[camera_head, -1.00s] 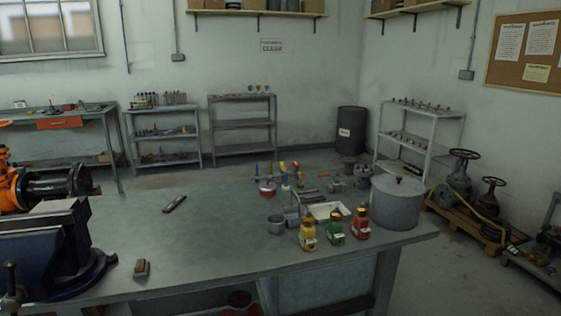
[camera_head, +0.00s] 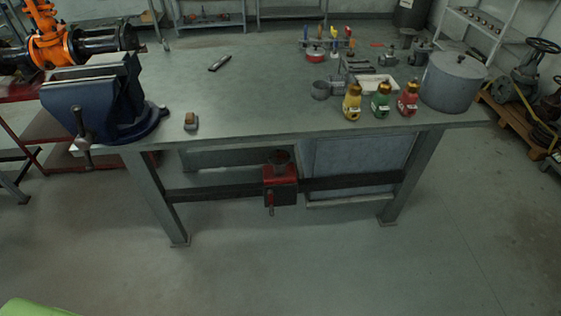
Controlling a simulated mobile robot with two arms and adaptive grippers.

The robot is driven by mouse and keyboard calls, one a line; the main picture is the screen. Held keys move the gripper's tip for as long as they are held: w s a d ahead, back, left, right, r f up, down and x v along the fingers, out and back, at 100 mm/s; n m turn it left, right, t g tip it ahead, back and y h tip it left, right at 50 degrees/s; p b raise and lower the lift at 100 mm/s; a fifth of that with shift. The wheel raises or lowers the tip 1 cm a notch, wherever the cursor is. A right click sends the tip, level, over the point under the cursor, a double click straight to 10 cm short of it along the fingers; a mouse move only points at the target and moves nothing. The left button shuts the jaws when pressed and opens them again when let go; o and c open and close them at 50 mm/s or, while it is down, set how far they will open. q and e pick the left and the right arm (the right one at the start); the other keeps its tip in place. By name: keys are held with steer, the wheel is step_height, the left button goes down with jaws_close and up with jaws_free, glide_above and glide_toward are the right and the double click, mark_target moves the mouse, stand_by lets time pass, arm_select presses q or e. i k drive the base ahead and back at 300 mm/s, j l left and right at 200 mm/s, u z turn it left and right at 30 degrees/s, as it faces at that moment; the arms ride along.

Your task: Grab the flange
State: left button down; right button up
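An orange valve body (camera_head: 47,42) with dark pipe ends stands at the upper left, behind the blue vise. A round black flange (camera_head: 128,38) shows at the right end of its dark pipe (camera_head: 95,42). I cannot tell whether this is the flange of the task. Neither of my grippers is in view.
A blue vise (camera_head: 95,100) is mounted on the left of the grey workbench (camera_head: 245,95). Yellow, green and red bottles (camera_head: 407,100) and a lidded grey pot (camera_head: 453,82) stand at its right. A pallet with valves (camera_head: 525,125) is farther right. The floor in front (camera_head: 300,265) is clear.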

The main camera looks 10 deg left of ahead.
mark_target(279, 159)
steer(key=i+j+u, duration=0.1)
steer(key=i+l+u, duration=0.25)
steer(key=i, duration=0.25)
steer(key=i+l+u, duration=0.25)
steer(key=i, duration=0.2)
